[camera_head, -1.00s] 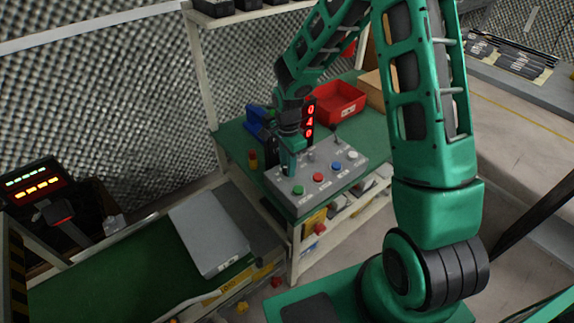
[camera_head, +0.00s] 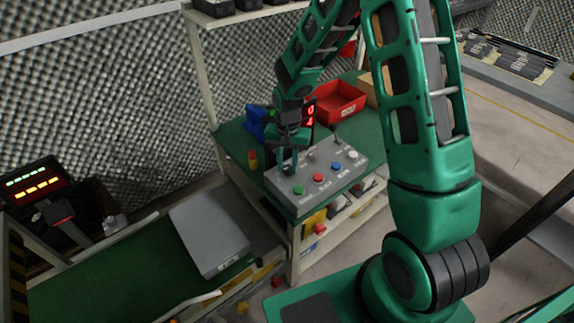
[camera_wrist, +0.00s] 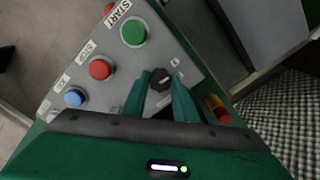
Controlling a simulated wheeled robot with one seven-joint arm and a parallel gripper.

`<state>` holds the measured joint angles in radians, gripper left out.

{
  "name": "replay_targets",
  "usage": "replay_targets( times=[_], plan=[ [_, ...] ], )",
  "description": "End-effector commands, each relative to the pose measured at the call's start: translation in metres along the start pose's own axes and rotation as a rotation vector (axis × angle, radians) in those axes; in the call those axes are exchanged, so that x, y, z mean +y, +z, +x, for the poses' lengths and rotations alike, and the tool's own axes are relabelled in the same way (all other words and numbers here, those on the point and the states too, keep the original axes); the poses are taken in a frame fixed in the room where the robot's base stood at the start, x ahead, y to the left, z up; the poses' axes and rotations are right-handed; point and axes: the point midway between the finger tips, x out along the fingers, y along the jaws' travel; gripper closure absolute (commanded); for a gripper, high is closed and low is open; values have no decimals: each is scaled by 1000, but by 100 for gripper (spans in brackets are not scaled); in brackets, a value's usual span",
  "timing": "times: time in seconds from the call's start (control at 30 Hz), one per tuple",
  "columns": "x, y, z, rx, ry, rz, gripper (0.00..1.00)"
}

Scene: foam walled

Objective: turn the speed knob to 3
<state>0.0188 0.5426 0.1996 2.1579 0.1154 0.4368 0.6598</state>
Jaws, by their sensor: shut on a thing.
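The grey control panel (camera_head: 331,179) sits on the green worktop of the workbench. The black speed knob (camera_wrist: 158,79) is at the panel's left part, with a pale pointer mark on it. My gripper (camera_head: 287,168) points down over the panel. In the wrist view my gripper (camera_wrist: 160,88) has its two green fingers closed on either side of the knob. The number marks around the knob are too small or hidden to read. A display with red digits (camera_head: 310,115) stands behind the panel, partly hidden by my gripper.
Green (camera_head: 298,190), red (camera_head: 318,177), blue (camera_head: 336,167) and white (camera_head: 352,155) buttons line the panel's front, close to my gripper. A toggle lever (camera_head: 337,138) rises at the back.

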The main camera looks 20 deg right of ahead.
Motion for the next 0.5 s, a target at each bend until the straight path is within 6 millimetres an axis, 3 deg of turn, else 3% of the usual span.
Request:
replay_targets(
  times=[0.5],
  plan=[
    [-3, -4, -2, 11, -7, -102, 96]
  ],
)
